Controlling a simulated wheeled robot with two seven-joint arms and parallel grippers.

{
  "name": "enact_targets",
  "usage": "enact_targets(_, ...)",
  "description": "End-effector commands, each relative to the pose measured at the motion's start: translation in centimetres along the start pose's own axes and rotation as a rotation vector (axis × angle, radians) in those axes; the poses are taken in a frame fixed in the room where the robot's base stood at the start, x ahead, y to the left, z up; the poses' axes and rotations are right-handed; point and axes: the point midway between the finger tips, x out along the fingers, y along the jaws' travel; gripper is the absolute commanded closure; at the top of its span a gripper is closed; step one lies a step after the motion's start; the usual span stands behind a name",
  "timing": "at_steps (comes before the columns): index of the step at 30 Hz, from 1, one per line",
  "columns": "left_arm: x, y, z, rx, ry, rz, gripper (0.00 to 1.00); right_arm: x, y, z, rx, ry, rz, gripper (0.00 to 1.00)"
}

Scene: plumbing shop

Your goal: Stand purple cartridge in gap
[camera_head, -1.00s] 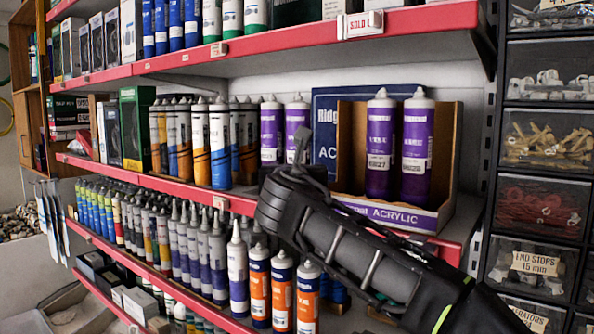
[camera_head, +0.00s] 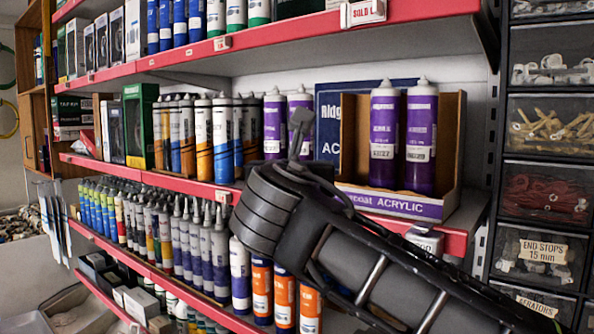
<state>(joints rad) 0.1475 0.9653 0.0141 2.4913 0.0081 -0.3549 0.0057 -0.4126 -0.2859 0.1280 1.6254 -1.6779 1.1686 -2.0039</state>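Two purple cartridges (camera_head: 384,140) (camera_head: 420,140) stand upright side by side in an open cardboard display box (camera_head: 400,204) on the middle shelf. Bare cardboard shows to their left inside the box. Two more purple cartridges (camera_head: 275,125) (camera_head: 299,98) stand upright on the same shelf, left of the box. My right gripper (camera_head: 300,132) comes in from the lower right, in front of the shelf; one thin finger shows against the rear purple cartridge. Its other finger and anything between them cannot be made out. My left gripper is not in view.
A blue sign (camera_head: 328,125) stands behind the box. The red shelf edge (camera_head: 150,178) runs below, and the upper shelf (camera_head: 260,40) overhangs. Parts drawers (camera_head: 545,190) stand at the right.

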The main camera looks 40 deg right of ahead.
Motion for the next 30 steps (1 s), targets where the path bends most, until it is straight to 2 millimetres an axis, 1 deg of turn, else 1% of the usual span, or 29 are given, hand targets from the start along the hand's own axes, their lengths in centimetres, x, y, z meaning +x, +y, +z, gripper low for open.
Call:
enact_targets(26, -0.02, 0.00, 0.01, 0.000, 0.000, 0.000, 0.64, 0.05, 0.01, 0.03, 0.000, 0.000, 0.000, 0.34)
enact_targets(29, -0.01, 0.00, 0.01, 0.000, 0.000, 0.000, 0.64, 0.17, 0.41, -0.32, 0.000, 0.006, 0.007, 0.34)
enact_targets(30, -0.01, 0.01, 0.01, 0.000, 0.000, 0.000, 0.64, 0.32, 0.89, -0.73, 0.002, 0.013, 0.015, 0.34)
